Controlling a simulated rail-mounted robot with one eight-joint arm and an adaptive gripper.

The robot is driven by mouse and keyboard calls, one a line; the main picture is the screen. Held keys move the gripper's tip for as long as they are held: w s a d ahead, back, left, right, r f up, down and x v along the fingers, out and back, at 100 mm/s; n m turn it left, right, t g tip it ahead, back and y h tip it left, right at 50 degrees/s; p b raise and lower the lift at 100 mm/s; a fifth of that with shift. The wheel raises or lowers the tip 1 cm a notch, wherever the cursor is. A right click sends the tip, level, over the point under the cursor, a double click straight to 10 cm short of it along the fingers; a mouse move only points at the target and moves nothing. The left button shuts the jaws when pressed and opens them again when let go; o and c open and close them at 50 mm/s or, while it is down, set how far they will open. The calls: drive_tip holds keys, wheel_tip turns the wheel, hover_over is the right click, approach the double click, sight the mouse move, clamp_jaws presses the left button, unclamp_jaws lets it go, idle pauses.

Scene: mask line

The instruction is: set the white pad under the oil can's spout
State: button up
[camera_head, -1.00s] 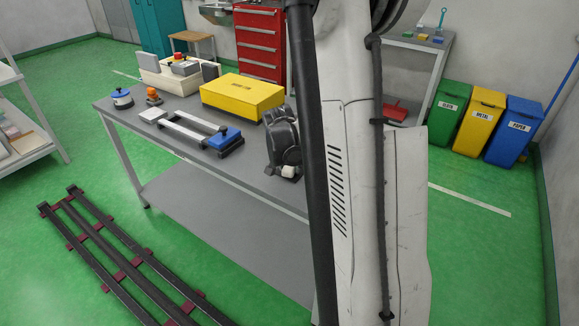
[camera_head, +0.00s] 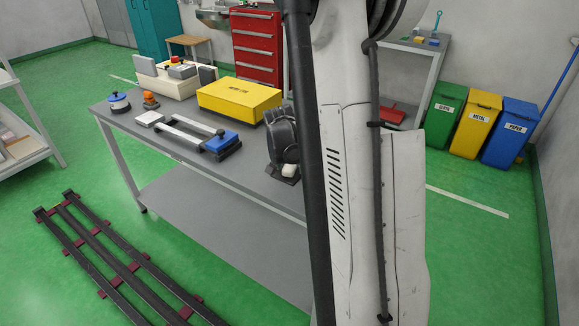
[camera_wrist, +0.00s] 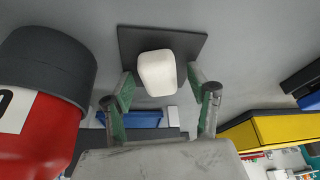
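A white rounded block, which looks like the white pad (camera_wrist: 157,72), stands on a dark square plate (camera_wrist: 192,44) in the wrist view. It also shows as a small white shape (camera_head: 289,170) below my gripper in the head view. My gripper (camera_wrist: 160,88) is open, its green-lined fingers on either side of the block with gaps visible. A red container with a dark grey top and white label (camera_wrist: 40,115), possibly the oil can, is close at the left of the wrist view. No spout is visible. My arm hides part of the bench in the head view.
On the grey bench (camera_head: 200,165) are a frame with a blue block (camera_head: 222,142), a flat white piece (camera_head: 149,118), a yellow box (camera_head: 238,98) and a blue-topped round container (camera_head: 119,102).

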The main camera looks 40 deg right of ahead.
drive_tip(key=shift+r, duration=0.1)
drive_tip(key=v, duration=1.2)
idle(0.4)
drive_tip(key=s+a+r+n+t+y, duration=0.1)
drive_tip(key=s+a+r+n, duration=0.15)
drive_tip(key=a, duration=0.55)
drive_tip(key=s+a+r+n+t, duration=0.1)
drive_tip(key=s+a+r+n, duration=0.2)
drive_tip(key=a, duration=0.5)
drive_tip(key=s+a+r+n+t+y, duration=0.2)
drive_tip(key=s+a+n, duration=0.4)
drive_tip(key=s+a, duration=0.4)
drive_tip(key=shift+a+t+y, duration=0.4)
drive_tip(key=shift+a+y, duration=0.1)
drive_tip(key=shift+a, duration=1.8)
drive_tip(key=shift+r+n, duration=0.1)
drive_tip(key=shift+n, duration=0.15)
